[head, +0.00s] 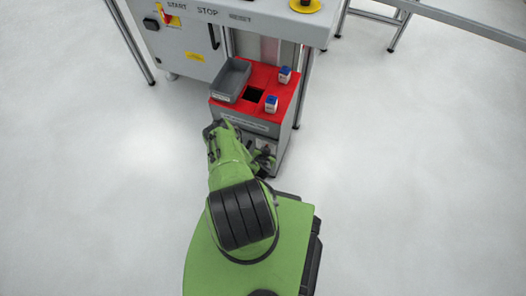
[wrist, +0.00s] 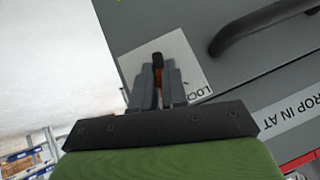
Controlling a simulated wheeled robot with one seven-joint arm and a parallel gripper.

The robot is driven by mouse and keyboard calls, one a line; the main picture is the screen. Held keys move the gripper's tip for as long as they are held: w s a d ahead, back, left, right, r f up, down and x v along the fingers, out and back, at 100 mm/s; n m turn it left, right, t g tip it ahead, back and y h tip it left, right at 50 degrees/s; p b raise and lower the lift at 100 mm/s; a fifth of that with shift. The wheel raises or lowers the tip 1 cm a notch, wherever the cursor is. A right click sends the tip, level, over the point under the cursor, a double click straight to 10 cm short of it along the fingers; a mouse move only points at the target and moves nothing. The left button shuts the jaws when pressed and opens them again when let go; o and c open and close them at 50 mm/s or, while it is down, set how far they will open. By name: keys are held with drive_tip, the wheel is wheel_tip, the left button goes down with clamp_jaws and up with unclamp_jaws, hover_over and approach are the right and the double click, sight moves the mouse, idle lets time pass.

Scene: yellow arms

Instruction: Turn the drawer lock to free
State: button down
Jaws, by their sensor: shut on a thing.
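The drawer lock shows in the wrist view as a small knob with a black end (wrist: 157,60) and an orange-brown part between my fingers. It sits on a pale plate (wrist: 184,57) whose lettering is partly hidden and begins "LOC". My gripper (wrist: 160,80) is shut on the knob, one grey finger on each side. The fingers hide most of the knob, so I cannot tell which position it is turned to. The grey drawer front (wrist: 150,25) carries a dark curved handle (wrist: 262,25) right of the lock. In the head view my arm reaches the front of the red-topped cabinet (head: 283,98).
On the cabinet top are a grey bin (head: 232,78), a square dark opening (head: 254,95) and two small white-and-blue containers (head: 284,75) (head: 271,104). A workbench (head: 265,20) stands behind, with START, STOP and RESET labels. The floor on both sides is clear.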

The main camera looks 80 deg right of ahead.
drive_tip(key=m+t+b, duration=0.1)
drive_tip(key=b, duration=0.1)
drive_tip(key=t+b, duration=0.1)
drive_tip(key=b, duration=0.1)
drive_tip(key=f+m+t+h+b, duration=0.1)
drive_tip(key=t+b, duration=0.1)
drive_tip(key=shift+s+a+m, duration=0.15)
drive_tip(key=shift+s+m, duration=0.15)
drive_tip(key=shift+r, duration=0.1)
idle(0.3)
drive_tip(key=c, duration=1.2)
unclamp_jaws()
drive_tip(key=shift+w, duration=0.1)
drive_tip(key=shift+o, duration=0.2)
drive_tip(key=shift+r, duration=0.15)
